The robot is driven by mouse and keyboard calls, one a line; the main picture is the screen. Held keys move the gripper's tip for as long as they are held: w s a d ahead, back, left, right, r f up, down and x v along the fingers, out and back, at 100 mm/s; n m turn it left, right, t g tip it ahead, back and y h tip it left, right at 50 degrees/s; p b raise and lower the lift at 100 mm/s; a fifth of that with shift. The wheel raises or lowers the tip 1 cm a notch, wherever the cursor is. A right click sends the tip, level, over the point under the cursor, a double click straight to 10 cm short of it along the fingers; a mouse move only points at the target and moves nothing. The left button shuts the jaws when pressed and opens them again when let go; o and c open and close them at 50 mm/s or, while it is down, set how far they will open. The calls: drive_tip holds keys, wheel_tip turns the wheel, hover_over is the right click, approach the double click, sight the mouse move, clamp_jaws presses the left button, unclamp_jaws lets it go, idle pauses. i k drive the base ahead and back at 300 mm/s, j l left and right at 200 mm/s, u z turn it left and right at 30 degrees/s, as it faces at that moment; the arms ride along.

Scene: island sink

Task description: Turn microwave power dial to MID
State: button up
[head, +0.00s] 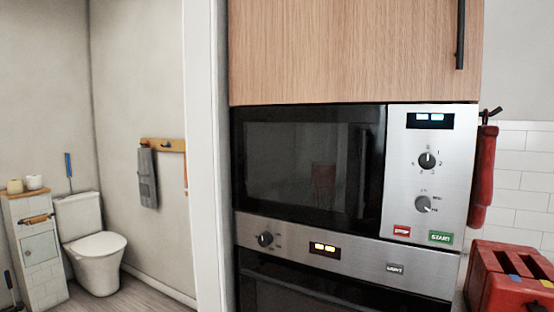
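The microwave (308,170) is built into a cabinet column in the middle right of the head view, with its dark door closed. Its silver control panel (455,155) has a lit display at the top. A round upper dial (427,160) is ringed by small numbers. A lower dial (423,204) has small word labels above and to its right, too small to read surely; its mark seems to point to the lower right. A red button (402,231) and a green START button (440,238) sit below. My gripper is not in view.
An oven (300,290) with a knob (265,239) sits under the microwave. A wooden cabinet door (340,50) is above. A red toaster (510,285) and a hanging red cloth item (483,175) are at right. A doorway to a toilet (95,245) opens at left.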

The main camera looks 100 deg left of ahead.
sight(422, 203)
drive_tip(key=u, duration=3.35)
